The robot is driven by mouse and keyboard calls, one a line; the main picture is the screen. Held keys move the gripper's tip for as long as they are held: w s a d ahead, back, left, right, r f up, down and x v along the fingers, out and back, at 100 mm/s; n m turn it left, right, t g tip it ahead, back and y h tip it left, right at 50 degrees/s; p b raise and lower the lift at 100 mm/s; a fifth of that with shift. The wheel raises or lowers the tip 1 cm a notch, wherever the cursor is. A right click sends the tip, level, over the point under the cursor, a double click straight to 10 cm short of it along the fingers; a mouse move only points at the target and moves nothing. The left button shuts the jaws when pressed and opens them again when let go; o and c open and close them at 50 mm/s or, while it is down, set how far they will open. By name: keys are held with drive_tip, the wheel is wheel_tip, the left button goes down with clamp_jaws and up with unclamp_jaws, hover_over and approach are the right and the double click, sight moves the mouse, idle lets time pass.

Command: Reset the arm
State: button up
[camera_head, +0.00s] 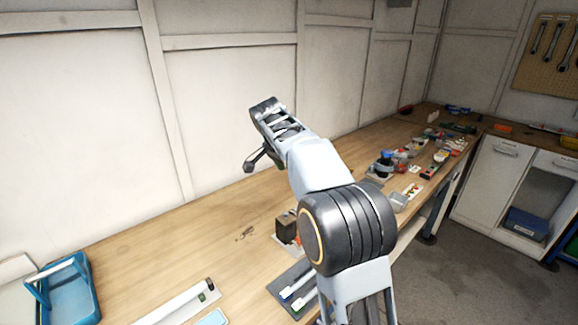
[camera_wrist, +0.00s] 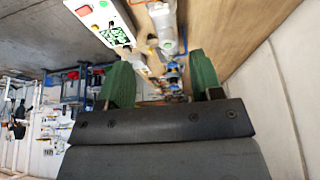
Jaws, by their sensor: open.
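My arm rises over the wooden workbench (camera_head: 190,228) in the head view, with its dark end held above the surface and near the back wall. In the wrist view my gripper (camera_wrist: 161,80) shows two green fingers spread apart, with no object held between them. The fingertips are hard to make out in the head view.
A blue tote (camera_head: 68,290) stands at the bench's near left. A dark block (camera_head: 286,226) and a dark mat (camera_head: 291,285) lie close to my arm. Several small items crowd the far bench. A tool pegboard (camera_head: 548,55) hangs at the right. The bench's left middle is mostly clear.

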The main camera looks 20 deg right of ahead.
drive_tip(key=shift+a+r, duration=0.15)
drive_tip(key=shift+r, duration=0.25)
drive_tip(key=s+a+f+n+y, duration=0.2)
drive_tip(key=s+f+n, duration=0.1)
drive_tip(key=f+n, duration=0.45)
drive_tip(key=s+a+f+n+t+y, duration=0.1)
drive_tip(key=s+a+f+n, duration=0.1)
drive_tip(key=s, duration=0.9)
drive_tip(key=s+a+f+n+y, duration=0.1)
drive_tip(key=s+f+n, duration=0.3)
drive_tip(key=s, duration=0.8)
drive_tip(key=shift+a+t, duration=0.4)
drive_tip(key=shift+a, duration=0.2)
drive_tip(key=shift+s+r, duration=0.1)
drive_tip(key=shift+r, duration=0.5)
drive_tip(key=shift+c, duration=0.3)
